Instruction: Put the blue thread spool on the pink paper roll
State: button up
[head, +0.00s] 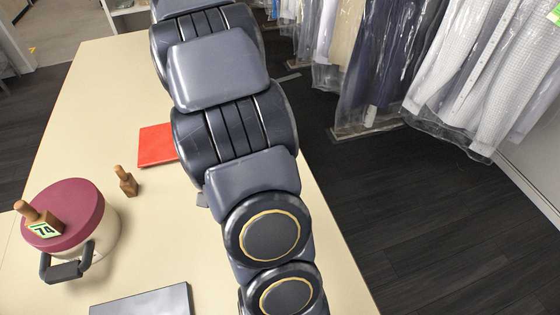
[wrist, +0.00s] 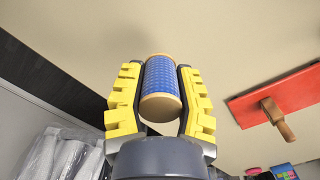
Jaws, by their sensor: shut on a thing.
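The blue thread spool (wrist: 160,77), with pale wooden ends, is between the yellow fingers of my gripper (wrist: 159,88) in the wrist view. The gripper is shut on its sides, and a pale surface shows behind it. In the head view my arm crosses the middle of the table, and neither the gripper nor the spool can be seen. I cannot make out the pink paper roll for certain in either view. A small pink thing (wrist: 252,171) shows at the bottom edge of the wrist view, too cut off to identify.
A red flat block (head: 156,146) and a small wooden piece (head: 127,182) are on the table (head: 95,110). A pot with a maroon lid (head: 75,205) bears a labelled wooden piece (head: 40,220). A dark flat box (head: 145,303) lies in front. Bagged garments (head: 390,60) hang at right.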

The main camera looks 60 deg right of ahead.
jog(key=s+d+r, duration=0.3)
jog(key=s+d, duration=0.3)
jog(key=d, duration=0.3)
jog(key=w+d+f, duration=0.2)
jog(key=d+f, duration=0.1)
jog(key=d, duration=0.1)
jog(key=w+d+f, duration=0.2)
jog(key=d+f, duration=0.1)
jog(key=d, duration=0.1)
jog(key=w+d+f, duration=0.1)
jog(key=d+f, duration=0.2)
jog(key=d, duration=0.1)
jog(key=shift+w+d+f, duration=0.15)
jog(key=shift+w+d, duration=0.15)
jog(key=shift+w, duration=0.1)
jog(key=shift+w+d+f, duration=0.1)
jog(key=shift+d+f, duration=0.1)
jog(key=shift+f, duration=1.6)
jog(key=shift+f, duration=0.15)
jog(key=o, duration=0.8)
jog(key=shift+o, duration=0.2)
